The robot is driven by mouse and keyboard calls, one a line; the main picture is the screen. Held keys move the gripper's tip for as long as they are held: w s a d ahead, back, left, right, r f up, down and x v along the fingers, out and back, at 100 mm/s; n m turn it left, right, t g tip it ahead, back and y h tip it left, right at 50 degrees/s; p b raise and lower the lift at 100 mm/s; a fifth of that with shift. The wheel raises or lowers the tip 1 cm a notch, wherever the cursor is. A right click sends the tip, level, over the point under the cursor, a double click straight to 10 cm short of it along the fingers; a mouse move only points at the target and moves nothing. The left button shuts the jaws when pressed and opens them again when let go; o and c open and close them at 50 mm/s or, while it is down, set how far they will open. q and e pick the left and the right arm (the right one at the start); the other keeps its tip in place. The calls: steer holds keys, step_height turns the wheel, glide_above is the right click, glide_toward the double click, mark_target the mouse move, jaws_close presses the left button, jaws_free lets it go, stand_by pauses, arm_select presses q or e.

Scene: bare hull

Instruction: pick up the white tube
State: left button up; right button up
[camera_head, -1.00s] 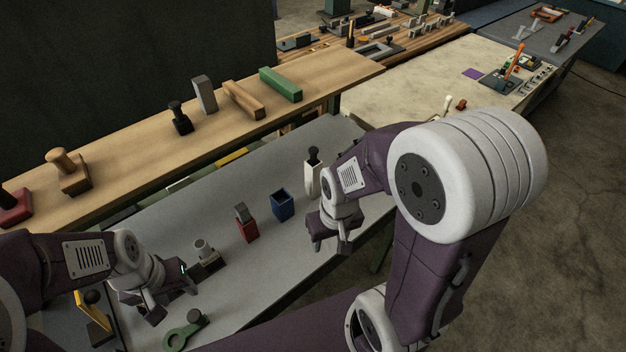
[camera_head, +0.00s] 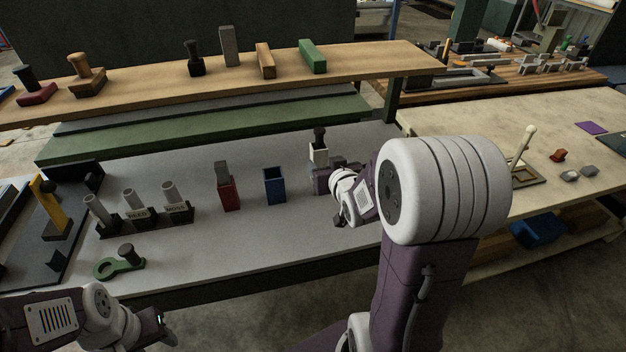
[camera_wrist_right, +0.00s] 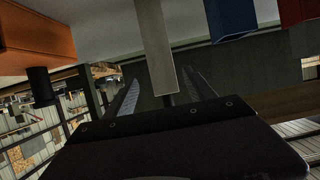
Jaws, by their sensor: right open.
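The white tube (camera_head: 318,153) is a square upright tube with a black knob above it, at the back right of the grey table in the head view. My right arm hides its lower part. In the right wrist view the tube (camera_wrist_right: 153,40) appears upside down. It shows between the two fingers of my right gripper (camera_wrist_right: 161,77), which is open. I cannot tell whether either finger touches it. My left gripper (camera_head: 160,330) is at the lower left of the head view, in front of the table and far from the tube; its jaws are unclear.
A blue tube (camera_head: 274,186) and a red tube (camera_head: 229,192) stand left of the white one. Several grey round holders (camera_head: 135,203) and a green ring tool (camera_head: 120,262) are further left. A wooden shelf (camera_head: 150,87) runs behind. The front middle of the table is clear.

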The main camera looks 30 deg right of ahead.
mark_target(322, 160)
steer(key=shift+w, duration=0.3)
steer(key=x, duration=0.2)
steer(key=shift+w+a+f, duration=0.15)
steer(key=shift+w, duration=0.25)
steer(key=shift+w+d+f, duration=0.25)
steer(key=shift+w+d, duration=0.05)
steer(key=shift+w, duration=0.05)
steer(key=x, duration=0.5)
steer(key=shift+a+f, duration=0.1)
steer(key=c, duration=0.4)
jaws_close()
